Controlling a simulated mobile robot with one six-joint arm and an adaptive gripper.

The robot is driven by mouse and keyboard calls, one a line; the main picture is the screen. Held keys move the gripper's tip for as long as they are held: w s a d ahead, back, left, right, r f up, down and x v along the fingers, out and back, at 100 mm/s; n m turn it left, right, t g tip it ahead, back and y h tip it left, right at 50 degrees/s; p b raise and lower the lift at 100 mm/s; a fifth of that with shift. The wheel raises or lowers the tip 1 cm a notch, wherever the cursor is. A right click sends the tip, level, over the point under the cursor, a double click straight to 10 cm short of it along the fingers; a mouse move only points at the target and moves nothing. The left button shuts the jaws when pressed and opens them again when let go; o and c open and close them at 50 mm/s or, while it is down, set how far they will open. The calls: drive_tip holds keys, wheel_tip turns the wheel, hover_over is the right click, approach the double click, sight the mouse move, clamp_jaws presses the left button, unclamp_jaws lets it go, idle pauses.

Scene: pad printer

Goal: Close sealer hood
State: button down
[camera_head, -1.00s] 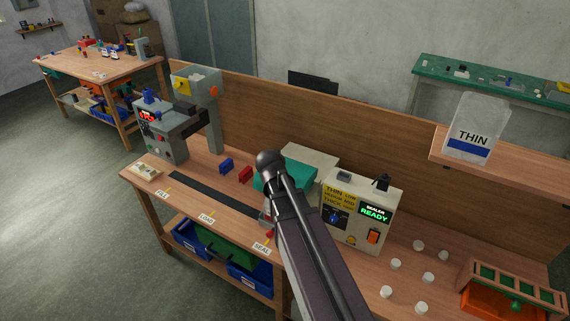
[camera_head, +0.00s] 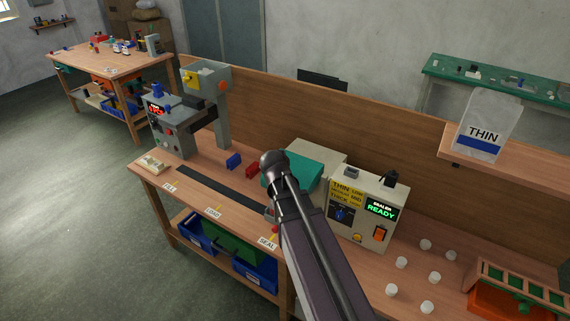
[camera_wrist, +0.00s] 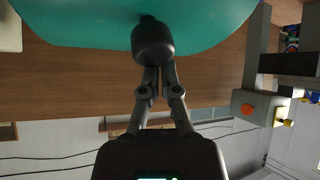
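The sealer's control box (camera_head: 366,215) is beige, with a lit "SEALER READY" screen and an orange switch. The teal hood (camera_head: 302,168) is left of it, beside a beige block, partly hidden behind my dark arm; its angle is hard to tell. In the wrist view the teal hood (camera_wrist: 215,20) fills the top. My gripper (camera_wrist: 156,72) has its fingers drawn together, pointing at the hood. A dark rounded piece (camera_wrist: 152,42) stands at the fingertips against the hood; I cannot tell whether it is a knob or the tips. The gripper is hidden in the head view.
The grey pad printer (camera_head: 205,110) stands at the bench's left end. A dark track (camera_head: 220,190) runs along the front edge. Red (camera_head: 253,171) and blue (camera_head: 233,161) blocks lie behind it. Several white caps (camera_head: 425,245) and an orange crate (camera_head: 500,300) are at right.

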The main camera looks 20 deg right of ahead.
drive_tip(key=shift+s+f, duration=0.1)
drive_tip(key=shift+s, duration=0.1)
drive_tip(key=w+r+p, duration=0.1)
drive_tip(key=w+d+r+p, duration=0.1)
drive_tip(key=w, duration=0.1)
drive_tip(key=shift+w+r+p, duration=0.2)
drive_tip(key=shift+r+p, duration=0.15)
drive_tip(key=s+a+r+p, duration=0.3)
drive_tip(key=s+a, duration=0.2)
drive_tip(key=s, duration=0.2)
drive_tip(key=shift+s, duration=0.25)
drive_tip(key=shift+f, duration=0.1)
drive_tip(key=s+a+f+n+g+y, duration=0.2)
drive_tip(key=s+a+f+g, duration=0.1)
drive_tip(key=s, duration=0.4)
drive_tip(key=s+a+f+n+g+y, duration=0.2)
drive_tip(key=s+a+f+g+y, duration=0.1)
drive_tip(key=s+g, duration=0.2)
drive_tip(key=shift+s+a+f+n+g, duration=0.15)
drive_tip(key=shift+s+f+n+g, duration=0.25)
drive_tip(key=shift+s, duration=0.85)
